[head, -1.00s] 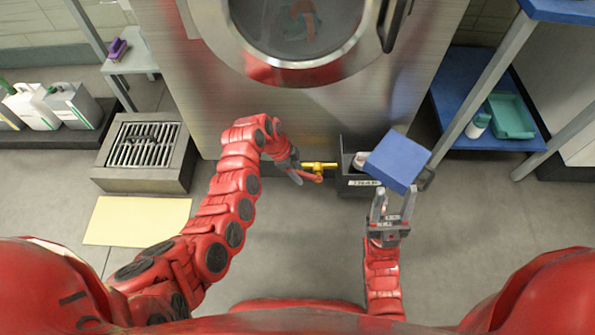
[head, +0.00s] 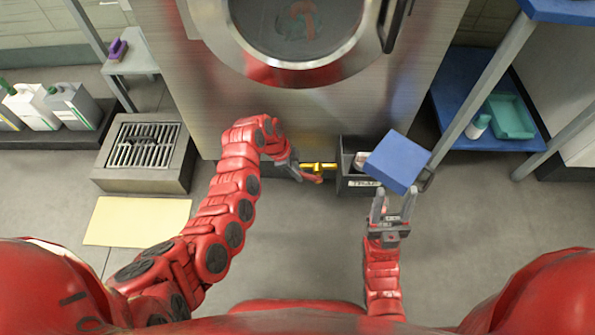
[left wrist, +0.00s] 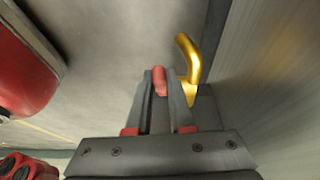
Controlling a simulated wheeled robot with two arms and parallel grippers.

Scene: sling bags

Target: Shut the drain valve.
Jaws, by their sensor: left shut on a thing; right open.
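The drain valve (head: 318,167) is a yellow brass fitting low on the front of the steel machine, with a red lever. In the left wrist view its brass spout (left wrist: 188,55) curves just right of my fingers. My left gripper (head: 297,173) is shut on the red lever (left wrist: 159,80), whose tip shows between the fingers. The fingers hide part of the lever, and its exact angle is hard to tell. My right gripper (head: 394,200) is open and empty, just in front of a blue square panel (head: 397,161); whether they touch is unclear.
A floor drain grate (head: 146,147) and a yellow mat (head: 136,220) lie to the left. A blue shelf (head: 457,95) stands at the right. The middle floor is clear.

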